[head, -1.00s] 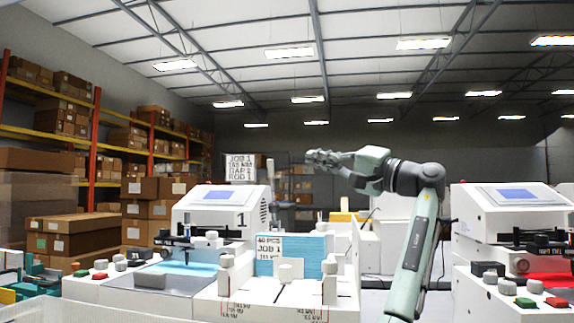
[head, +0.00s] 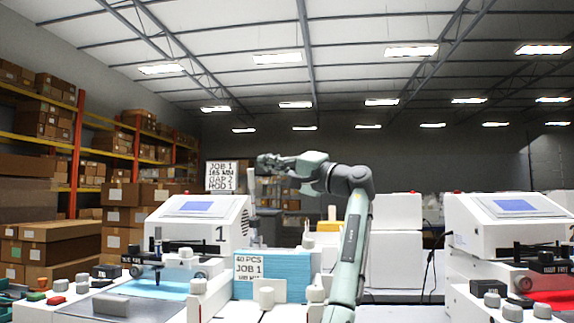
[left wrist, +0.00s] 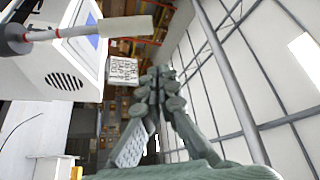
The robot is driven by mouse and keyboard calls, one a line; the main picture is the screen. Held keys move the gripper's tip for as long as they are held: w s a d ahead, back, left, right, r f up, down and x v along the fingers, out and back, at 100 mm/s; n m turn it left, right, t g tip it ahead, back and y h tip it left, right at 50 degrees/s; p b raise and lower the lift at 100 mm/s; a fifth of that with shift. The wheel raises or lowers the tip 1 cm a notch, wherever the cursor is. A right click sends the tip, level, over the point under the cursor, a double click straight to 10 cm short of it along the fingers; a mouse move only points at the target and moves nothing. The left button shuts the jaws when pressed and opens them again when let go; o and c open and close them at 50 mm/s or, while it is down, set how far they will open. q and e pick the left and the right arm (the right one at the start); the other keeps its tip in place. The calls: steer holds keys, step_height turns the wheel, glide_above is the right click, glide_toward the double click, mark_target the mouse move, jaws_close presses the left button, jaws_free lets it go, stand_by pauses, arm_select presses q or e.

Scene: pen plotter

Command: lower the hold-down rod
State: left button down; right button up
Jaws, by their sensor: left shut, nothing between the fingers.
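The hold-down rod (head: 252,193) stands upright beside the right side of plotter 1 (head: 200,218). In the left wrist view it shows as a grey grip (left wrist: 112,27) on a thin shaft with a red band and dark hub. My left gripper (head: 266,162) is shut and empty at about the height of the rod's top, close to it in the head view. In the left wrist view the shut fingers (left wrist: 160,78) are apart from the rod, which lies to their left in the picture. My right gripper is not in view.
A job sign (head: 221,176) reading "ROD 1" stands behind plotter 1, near my fingers. A blue sheet stack (head: 273,278) with a label stands in front. A second plotter (head: 510,225) is at right. Shelves with boxes (head: 35,165) are far left.

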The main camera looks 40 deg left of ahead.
mark_target(253, 204)
arm_select(q)
steer(key=shift+s+d+f, duration=0.3)
steer(key=shift+s+f, duration=0.25)
steer(key=shift+s, duration=0.25)
steer(key=shift+s+d+f, duration=0.25)
steer(key=shift+s+f, duration=0.25)
steer(key=shift+s, duration=0.3)
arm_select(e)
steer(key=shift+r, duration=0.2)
arm_select(q)
steer(key=shift+s, duration=0.1)
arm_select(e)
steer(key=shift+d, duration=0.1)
